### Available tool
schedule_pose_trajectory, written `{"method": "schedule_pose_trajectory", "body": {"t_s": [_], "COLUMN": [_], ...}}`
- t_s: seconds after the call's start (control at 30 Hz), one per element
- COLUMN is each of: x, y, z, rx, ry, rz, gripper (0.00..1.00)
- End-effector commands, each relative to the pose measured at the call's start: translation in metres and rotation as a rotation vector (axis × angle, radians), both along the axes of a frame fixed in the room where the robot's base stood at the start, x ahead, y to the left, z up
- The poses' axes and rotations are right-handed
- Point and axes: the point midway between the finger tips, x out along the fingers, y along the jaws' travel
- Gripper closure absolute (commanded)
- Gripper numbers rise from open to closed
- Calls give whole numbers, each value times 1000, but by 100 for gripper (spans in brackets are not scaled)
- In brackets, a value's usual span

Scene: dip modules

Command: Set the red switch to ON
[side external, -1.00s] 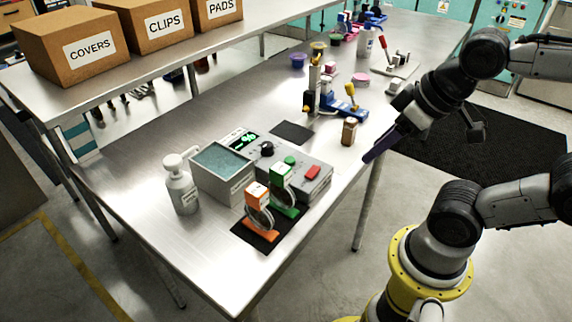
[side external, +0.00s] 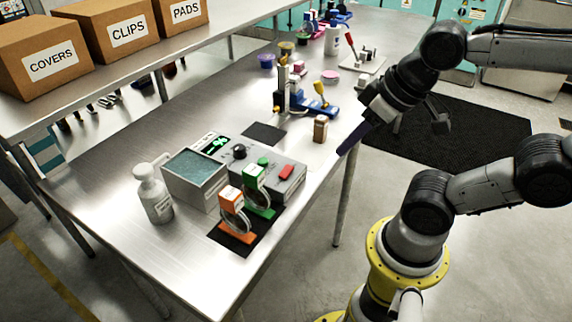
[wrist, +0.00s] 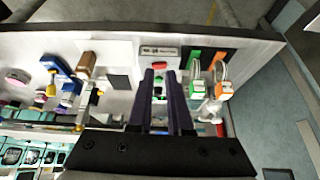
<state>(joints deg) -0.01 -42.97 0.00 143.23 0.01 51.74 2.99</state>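The red switch (side external: 286,172) is a red rocker on top of a grey control box (side external: 292,190), at the end near the table's edge. Its setting is too small to read. A green button (side external: 263,161) and a black knob (side external: 239,151) sit on the same box. My gripper (side external: 343,151) is up and to the right of the box in the side view, apart from it. In the wrist view my gripper's two dark purple fingers (wrist: 160,72) stand parallel with an empty gap, pointing toward the box, whose labelled front (wrist: 159,51) shows beyond the tips.
A brown block (side external: 320,128) stands behind.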

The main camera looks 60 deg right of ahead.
Motion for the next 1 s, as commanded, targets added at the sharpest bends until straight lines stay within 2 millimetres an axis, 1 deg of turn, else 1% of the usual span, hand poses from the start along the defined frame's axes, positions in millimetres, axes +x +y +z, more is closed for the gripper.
{"method": "schedule_pose_trajectory", "body": {"t_s": [0.03, 0.07, 0.1, 0.27, 0.37, 0.57, 0.77, 0.87, 0.9, 1.0], "x": [-1, -2, -4, -3, 1, 17, 44, 64, 73, 94], "y": [0, 0, -1, -5, -7, -10, -10, -8, -7, -2], "z": [-1, -1, -1, 12, 21, 39, 55, 60, 62, 61], "rx": [18, 32, 53, 157, 216, 308, 357, 358, 353, 328], "ry": [7, 12, 19, 38, 60, 113, 156, 174, 178, 188], "rz": [-35, -65, -111, -355, -518, -843, -1170, -1334, -1396, -1507], "gripper": [93, 99, 100, 100, 100, 100, 100, 100, 100, 100]}}
